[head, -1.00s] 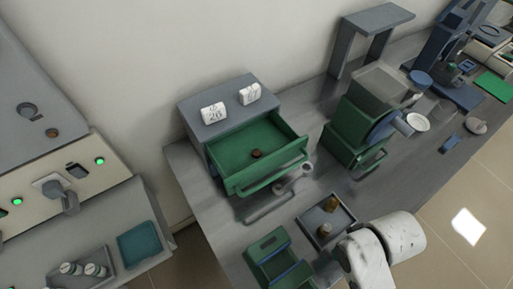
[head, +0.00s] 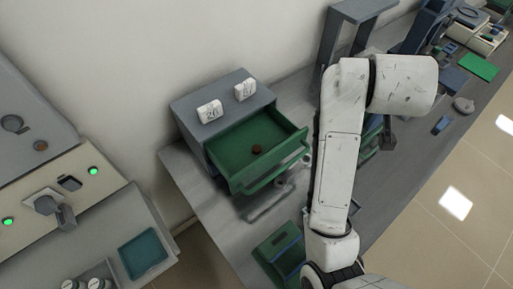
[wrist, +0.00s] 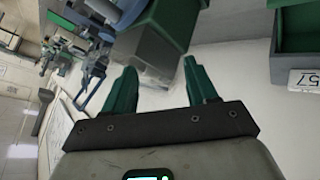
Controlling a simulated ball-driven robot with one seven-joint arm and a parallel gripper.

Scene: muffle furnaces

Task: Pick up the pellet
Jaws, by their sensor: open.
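A small brown round pellet (head: 257,149) lies in the open green drawer (head: 283,159) of a grey cabinet, in the head view. My gripper (wrist: 160,80) shows in the wrist view with its two green fingers spread apart and nothing between them. In the head view my raised arm hides much of the bench right of the drawer, and I cannot make out the gripper's fingers there. The pellet is not discernible in the wrist view.
The grey cabinet (head: 220,97) carries two white number cards (head: 210,111). A green holder (head: 278,249) stands at the bench's front, partly behind my arm. A teal tray (head: 143,252) lies on the left unit. A grey stand (head: 352,14) rises behind my arm.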

